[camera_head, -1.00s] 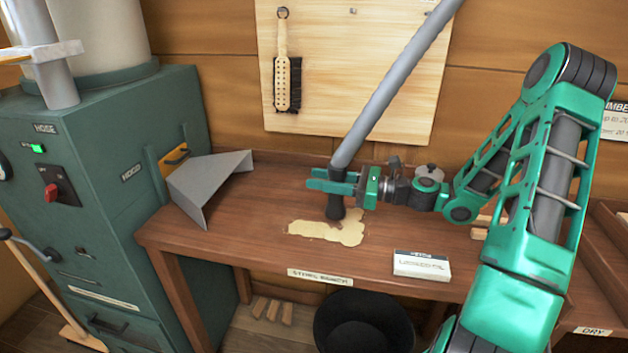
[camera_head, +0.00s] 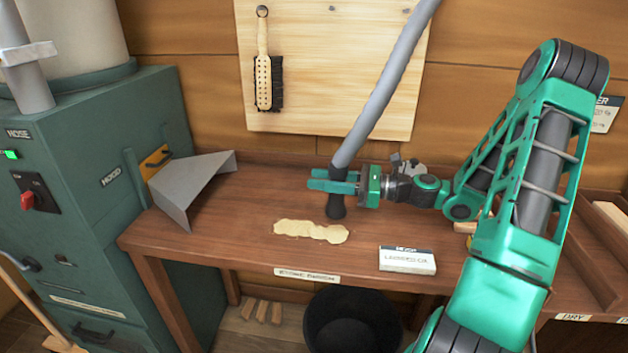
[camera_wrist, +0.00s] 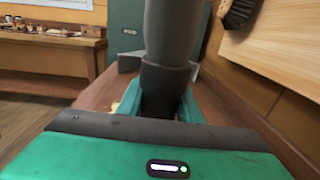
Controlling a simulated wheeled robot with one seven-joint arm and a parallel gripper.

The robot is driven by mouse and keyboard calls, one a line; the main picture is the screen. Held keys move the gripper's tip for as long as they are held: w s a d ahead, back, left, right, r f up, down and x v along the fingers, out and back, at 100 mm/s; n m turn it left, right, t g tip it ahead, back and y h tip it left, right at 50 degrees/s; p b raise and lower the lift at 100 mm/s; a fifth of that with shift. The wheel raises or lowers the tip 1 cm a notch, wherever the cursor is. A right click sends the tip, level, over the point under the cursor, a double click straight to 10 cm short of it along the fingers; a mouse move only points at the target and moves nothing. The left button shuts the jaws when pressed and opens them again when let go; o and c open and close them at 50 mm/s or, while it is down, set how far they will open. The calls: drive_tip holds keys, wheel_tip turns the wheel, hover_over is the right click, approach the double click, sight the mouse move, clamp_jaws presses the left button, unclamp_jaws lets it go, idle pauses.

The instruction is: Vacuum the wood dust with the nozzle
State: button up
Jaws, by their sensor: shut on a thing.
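My gripper (camera_head: 335,183) is shut on the black nozzle (camera_head: 336,207) at the lower end of a grey hose (camera_head: 385,90). The nozzle points down, just beyond the right end of the wood dust (camera_head: 310,231). The dust is a pale, narrow patch on the brown bench (camera_head: 200,243). I cannot tell whether the nozzle touches the bench top. In the wrist view the nozzle (camera_wrist: 163,92) stands between my green fingers, and only a sliver of the dust (camera_wrist: 118,106) shows left of it.
A grey metal hood (camera_head: 190,185) sits at the bench's left end against a green cabinet (camera_head: 95,200) with a lit green lamp. A white labelled block (camera_head: 407,260) lies right of the dust. A brush (camera_head: 267,75) hangs on the back board. A black bucket (camera_head: 350,322) stands below.

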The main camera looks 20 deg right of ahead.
drive_tip(key=shift+v, duration=1.05)
drive_tip(key=s+a, duration=0.3)
drive_tip(key=s, duration=0.2)
drive_tip(key=shift+s+a, duration=0.25)
drive_tip(key=shift+a, duration=0.15)
idle(0.6)
idle(0.4)
drive_tip(key=x, duration=1.5)
drive_tip(key=shift+s+a, duration=0.2)
drive_tip(key=shift+a, duration=0.25)
idle(1.8)
idle(0.6)
